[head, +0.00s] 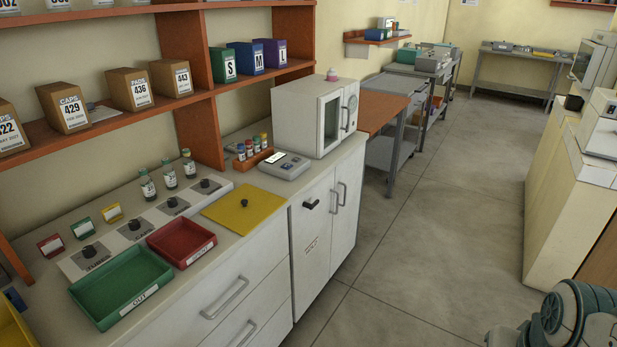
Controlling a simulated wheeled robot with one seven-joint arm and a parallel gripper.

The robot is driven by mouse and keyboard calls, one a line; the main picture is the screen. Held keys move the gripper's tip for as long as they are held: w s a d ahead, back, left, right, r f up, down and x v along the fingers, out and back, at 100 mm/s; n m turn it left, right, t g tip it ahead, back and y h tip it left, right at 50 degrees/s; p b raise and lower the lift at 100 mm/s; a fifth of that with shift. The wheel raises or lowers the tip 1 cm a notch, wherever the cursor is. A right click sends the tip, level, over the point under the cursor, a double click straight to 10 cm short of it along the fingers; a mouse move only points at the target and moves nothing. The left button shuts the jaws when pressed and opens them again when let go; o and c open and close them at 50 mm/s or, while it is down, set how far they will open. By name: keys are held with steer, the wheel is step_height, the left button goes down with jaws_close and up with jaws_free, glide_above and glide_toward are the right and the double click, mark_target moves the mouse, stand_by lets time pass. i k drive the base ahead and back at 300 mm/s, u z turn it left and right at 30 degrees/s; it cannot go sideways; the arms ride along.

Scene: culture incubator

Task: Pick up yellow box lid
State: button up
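The yellow box lid (228,218) is a flat yellow square with a small black knob in its middle. It lies flat on the counter, to the right of the red tray and near the counter's front edge. Part of a yellow box (14,328) shows at the lower left corner, mostly cut off by the frame. My gripper is not in view. Only part of my arm shows at the lower right corner, well away from the lid.
A red tray (208,241) and a green tray (150,287) sit left of the lid. Vials (169,175) and knobs stand behind it. A scale (285,166) and white incubator (300,112) stand to its right. Shelves with boxes hang above. The floor (420,250) is clear.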

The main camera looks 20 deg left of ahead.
mark_target(241, 211)
steer(key=u, duration=0.05)
steer(key=i, duration=1.55)
steer(key=u, duration=1)
steer(key=i, duration=0.85)
steer(key=u, duration=1.35)
steer(key=i, duration=0.45)
steer(key=u, duration=0.35)
